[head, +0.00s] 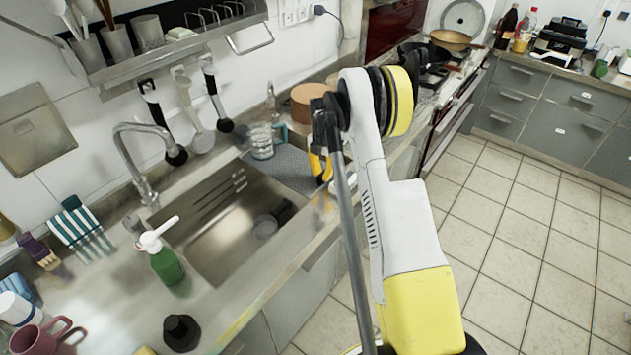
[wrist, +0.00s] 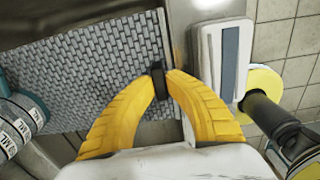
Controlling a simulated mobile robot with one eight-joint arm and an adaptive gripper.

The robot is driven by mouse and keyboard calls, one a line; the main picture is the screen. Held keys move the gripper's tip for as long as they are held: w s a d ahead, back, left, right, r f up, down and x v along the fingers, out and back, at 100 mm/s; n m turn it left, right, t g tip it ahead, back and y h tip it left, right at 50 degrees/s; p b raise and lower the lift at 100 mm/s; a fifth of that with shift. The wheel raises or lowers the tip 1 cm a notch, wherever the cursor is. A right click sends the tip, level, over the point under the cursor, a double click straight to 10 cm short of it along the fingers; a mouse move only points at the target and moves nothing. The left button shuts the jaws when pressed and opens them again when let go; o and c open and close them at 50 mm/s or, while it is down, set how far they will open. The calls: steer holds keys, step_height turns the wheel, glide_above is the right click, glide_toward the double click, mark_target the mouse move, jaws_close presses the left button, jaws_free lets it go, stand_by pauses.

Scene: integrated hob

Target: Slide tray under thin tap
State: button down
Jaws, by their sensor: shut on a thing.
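The tray looks like the flat grey woven-textured panel (head: 285,166) on the counter at the right end of the sink. It fills much of the wrist view (wrist: 85,70). My gripper (head: 320,167) has yellow fingers at the tray's front right side. A thin upright metal tap (head: 271,98) stands behind the tray near the wall. A larger curved tap (head: 140,160) stands behind the sink.
A clear jug with a teal handle (head: 262,141) stands at the tray's back left; part shows in the wrist view (wrist: 22,122). The open sink (head: 222,240) lies left of the tray. A brown round pot (head: 307,100) is behind right. Utensils hang on the wall.

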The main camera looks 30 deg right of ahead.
steer(key=d, duration=0.2)
steer(key=w+d, duration=0.1)
steer(key=d, duration=0.1)
steer(key=w+d, duration=0.1)
steer(key=d, duration=0.1)
steer(key=shift+w+d, duration=0.15)
steer(key=shift+d, duration=0.15)
steer(key=c, duration=1.5)
jaws_free()
steer(key=shift+d, duration=0.1)
steer(key=shift+o, duration=0.6)
steer(key=shift+d, duration=0.1)
step_height(320, 180, up, 12)
